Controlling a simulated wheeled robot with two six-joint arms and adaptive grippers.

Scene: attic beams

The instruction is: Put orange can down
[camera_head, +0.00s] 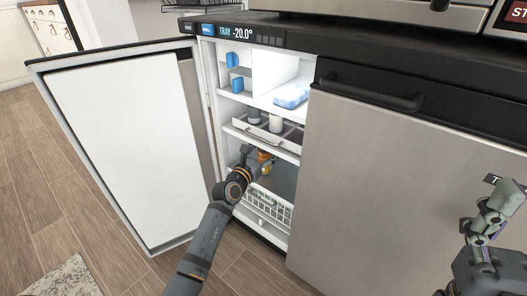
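The orange can (264,156) is inside the open freezer compartment, below the drawer and above the wire basket. My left gripper (262,164) reaches in from the front, its fingers around the can, with orange showing on both sides of a dark finger. The can is small and partly hidden by the gripper, and I cannot tell if its base touches anything. My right gripper (492,207) is at the right edge, in front of the closed steel door and away from the can. Its fingertips are too unclear to tell open from shut.
The open white door (130,150) stands left of my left arm. The pull-out drawer (266,134) holds a few items above the can. A white wire basket (266,207) is below. A blue-and-white pack (291,96) lies on the upper shelf. The closed steel door (390,180) is at right.

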